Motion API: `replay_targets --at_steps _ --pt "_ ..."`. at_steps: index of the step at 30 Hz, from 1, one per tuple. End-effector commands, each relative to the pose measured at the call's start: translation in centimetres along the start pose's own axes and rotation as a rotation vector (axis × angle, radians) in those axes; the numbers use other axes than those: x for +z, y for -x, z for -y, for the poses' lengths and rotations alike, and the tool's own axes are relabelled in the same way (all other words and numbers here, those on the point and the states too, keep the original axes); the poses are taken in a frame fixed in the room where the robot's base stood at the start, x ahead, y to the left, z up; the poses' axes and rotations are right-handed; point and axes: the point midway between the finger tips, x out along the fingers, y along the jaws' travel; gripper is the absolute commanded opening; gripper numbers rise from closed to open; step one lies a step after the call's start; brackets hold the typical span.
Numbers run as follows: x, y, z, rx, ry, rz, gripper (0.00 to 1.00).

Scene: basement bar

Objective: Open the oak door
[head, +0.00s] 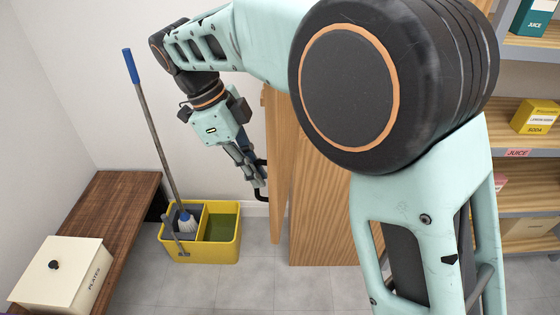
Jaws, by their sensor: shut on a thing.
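The oak door (278,180) is a pale wood panel seen at a steep angle, left of the wooden cabinet side (318,210). A dark bar handle (265,180) stands out from the door's left face. My gripper (257,182) reaches down from the upper left and is shut on this handle. The fingertips are small in the picture. My arm covers the top of the door and much of the cabinet, so how far the door stands open is hard to tell.
A yellow mop bucket (203,253) with a blue-ended mop (147,110) stands on the tiled floor left of the door. A dark wooden bench (115,195) at left bears a cream box (62,280) marked PLATES. Shelves (527,150) with boxes stand at right.

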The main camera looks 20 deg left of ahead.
Motion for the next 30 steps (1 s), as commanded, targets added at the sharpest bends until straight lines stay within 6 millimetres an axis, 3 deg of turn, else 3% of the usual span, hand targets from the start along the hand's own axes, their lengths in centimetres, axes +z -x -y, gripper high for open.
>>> replay_targets --at_steps 6,18,19,24,30 --pt "1.12 0.56 0.24 -0.001 0.002 0.001 0.00" --pt "1.27 0.59 0.29 -0.002 0.001 0.002 0.00" --pt "1.27 0.58 0.29 -0.002 0.001 0.002 0.09" --pt "1.26 0.56 0.29 -0.001 0.001 0.002 0.26" --pt "1.25 0.53 0.29 -0.001 0.001 0.001 0.26"
